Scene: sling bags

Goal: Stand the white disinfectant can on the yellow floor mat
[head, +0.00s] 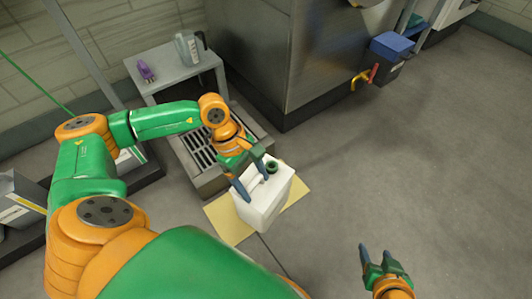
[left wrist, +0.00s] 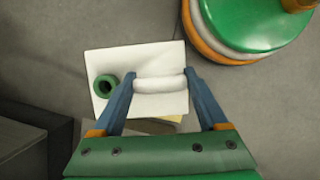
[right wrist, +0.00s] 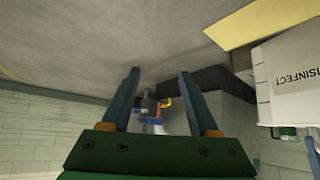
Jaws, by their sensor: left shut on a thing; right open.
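The white disinfectant can (head: 262,207) is upright, with a green cap (head: 272,166) on top. My left gripper (head: 253,183) is shut on its handle, which shows between the fingers in the left wrist view (left wrist: 160,84). The yellow floor mat (head: 230,222) lies flat under the can in the head view, partly hidden by it. The can's lettered side (right wrist: 295,75) and the mat (right wrist: 255,22) also show in the right wrist view, which looks upside down. I cannot tell whether the can's base touches the mat. My right gripper (head: 375,258) is open and empty, right of the can.
A floor drain grate (head: 195,150) in a raised frame lies behind the mat. A grey table (head: 170,75) holds a purple item (head: 145,70) and a grey jug (head: 188,48). A large metal cabinet (head: 290,60) stands behind. The floor to the right is clear.

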